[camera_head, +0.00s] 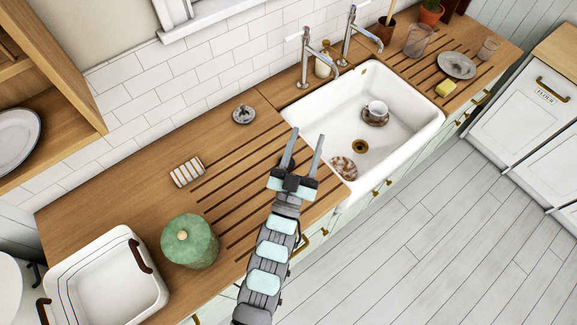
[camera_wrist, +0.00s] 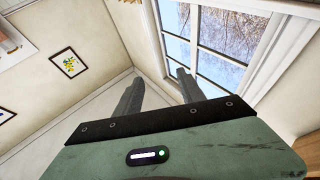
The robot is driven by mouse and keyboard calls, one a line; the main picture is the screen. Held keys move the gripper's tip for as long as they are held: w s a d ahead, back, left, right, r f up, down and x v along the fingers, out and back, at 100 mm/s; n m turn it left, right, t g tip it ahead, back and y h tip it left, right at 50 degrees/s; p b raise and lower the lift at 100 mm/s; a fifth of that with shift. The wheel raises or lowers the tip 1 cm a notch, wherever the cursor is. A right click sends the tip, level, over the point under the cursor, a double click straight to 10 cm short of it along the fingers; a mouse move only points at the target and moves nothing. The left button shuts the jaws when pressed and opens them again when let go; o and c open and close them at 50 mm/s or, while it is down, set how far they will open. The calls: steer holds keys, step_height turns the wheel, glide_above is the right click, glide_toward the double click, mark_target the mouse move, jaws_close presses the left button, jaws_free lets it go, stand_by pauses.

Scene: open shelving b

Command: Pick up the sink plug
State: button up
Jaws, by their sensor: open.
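A small round grey metal piece with a raised middle, which looks like the sink plug (camera_head: 243,114), lies on the wooden counter left of the sink. My gripper (camera_head: 307,138) is open and empty, with its fingers spread, above the counter at the sink's left edge. It is right of the plug and apart from it. In the wrist view, the open fingers (camera_wrist: 160,77) point towards a window and walls; the plug is not in that view.
The white sink (camera_head: 412,128) holds a cup (camera_head: 377,108) and a patterned plate (camera_head: 343,168). A striped item (camera_head: 187,172), a green lidded pot (camera_head: 190,242) and a white basin (camera_head: 128,300) stand on the counter. Taps (camera_head: 306,62) rise behind the sink. Counter around the plug is clear.

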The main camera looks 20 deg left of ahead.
steer(key=a+f+n+g+y+b, duration=0.1)
steer(key=a+f+g+b, duration=0.3)
steer(key=f, duration=0.7)
steer(key=a+f+g+b, duration=0.3)
steer(key=f+g, duration=0.2)
steer(key=f, duration=0.7)
steer(key=shift+r+p+x, duration=0.2)
steer(key=shift+p+x, duration=0.25)
steer(key=shift+x, duration=4.75)
steer(key=shift+a, duration=0.2)
steer(key=shift+c, duration=0.4)
jaws_close()
